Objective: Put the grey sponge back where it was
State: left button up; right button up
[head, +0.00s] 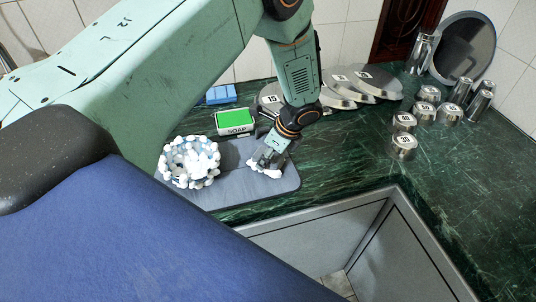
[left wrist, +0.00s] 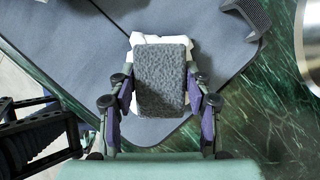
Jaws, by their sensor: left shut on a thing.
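The grey sponge (left wrist: 162,78) is between the two fingers of my left gripper (left wrist: 160,103) in the left wrist view. The gripper is shut on it. White foam or a white layer (left wrist: 148,40) shows around the sponge's far edge. In the head view my left gripper (head: 268,158) is low over the right part of the grey mat (head: 233,195), and white foam (head: 266,172) shows at its tips. The sponge is mostly hidden there. I cannot tell whether it touches the mat. My right gripper is in neither view.
Left on the mat is a foam-covered bowl (head: 191,163). Behind stand a green-topped SOAP box (head: 235,122) and a blue block (head: 219,94). Numbered metal plates (head: 372,82) and several metal cups (head: 404,147) stand right. The sink opening (head: 330,235) lies in front. Bare green counter (head: 345,150) lies right of the mat.

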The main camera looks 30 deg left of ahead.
pick_arm(q)
jog(key=shift+f, duration=0.1)
jog(key=o, duration=1)
jog(key=shift+f, duration=0.1)
jog(key=shift+r, duration=0.35)
jog(key=p+v, duration=0.1)
jog(key=v, duration=1)
jog(key=shift+d+r, duration=0.2)
jog(key=shift+r, duration=0.15)
jog(key=shift+s+d, duration=0.1)
